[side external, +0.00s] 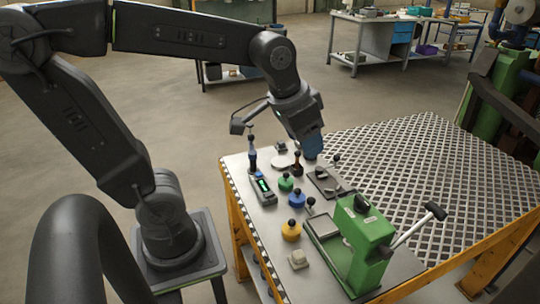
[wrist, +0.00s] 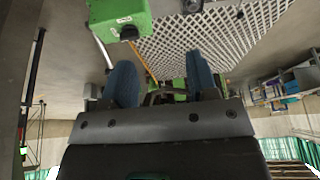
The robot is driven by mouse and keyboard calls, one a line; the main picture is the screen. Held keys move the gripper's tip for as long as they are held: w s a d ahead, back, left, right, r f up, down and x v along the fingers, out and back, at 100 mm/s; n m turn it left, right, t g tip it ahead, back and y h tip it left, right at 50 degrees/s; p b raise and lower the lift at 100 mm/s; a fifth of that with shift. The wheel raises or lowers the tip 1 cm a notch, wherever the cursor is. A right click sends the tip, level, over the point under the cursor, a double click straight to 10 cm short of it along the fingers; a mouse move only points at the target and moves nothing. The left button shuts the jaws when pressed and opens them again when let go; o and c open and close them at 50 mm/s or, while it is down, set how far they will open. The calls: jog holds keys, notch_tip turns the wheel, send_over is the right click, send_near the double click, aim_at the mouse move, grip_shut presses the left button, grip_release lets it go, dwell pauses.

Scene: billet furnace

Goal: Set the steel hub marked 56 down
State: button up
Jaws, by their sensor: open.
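My gripper (side external: 313,150) has blue fingers and hangs low over the far edge of the bench top, next to a dark tray (side external: 326,182) with small grey pieces on it. In the wrist view my gripper (wrist: 163,80) has its two blue fingers wide apart, and I see no held part between them. I cannot read a 56 on anything. A pale round disc (side external: 283,161) lies left of the gripper, and a small grey block (side external: 298,259) lies at the near end; I cannot tell whether either is the hub.
A green press (side external: 362,240) with a lever stands at the bench's near right; a green body (wrist: 122,18) shows in the wrist view. Several black-knobbed pieces, including a yellow one (side external: 291,230), and a lit display unit (side external: 263,190) crowd the bench. A metal grating (side external: 420,180) spreads right.

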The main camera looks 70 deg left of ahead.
jog(key=s+d+f+t, duration=0.1)
jog(key=s, duration=0.6)
jog(key=shift+s+d+f, duration=0.15)
jog(key=shift+s+f, duration=0.05)
jog(key=shift+f, duration=0.2)
dwell(0.7)
